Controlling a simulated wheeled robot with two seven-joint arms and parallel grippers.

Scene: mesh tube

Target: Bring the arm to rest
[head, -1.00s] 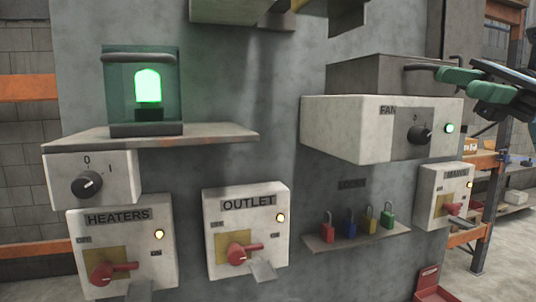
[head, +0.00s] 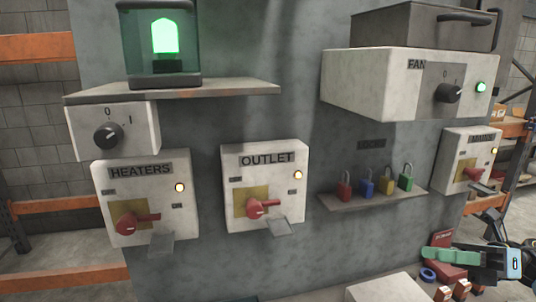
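My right gripper (head: 428,255) is at the lower right, with its arm coming in from the right edge. A green finger pad shows and points left. The other finger is not clear, so I cannot tell how far apart they are. Nothing shows held in it. It hangs in front of a red box (head: 440,240), below the small lock shelf (head: 375,199). My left gripper is out of view.
A grey wall carries the HEATERS box (head: 150,190), the OUTLET box (head: 265,185), the FAN box (head: 400,85) and another switch box (head: 466,155). Several padlocks stand on the lock shelf. A lit green lamp (head: 165,40) is at upper left. A blue ring (head: 428,275) lies at the bottom right.

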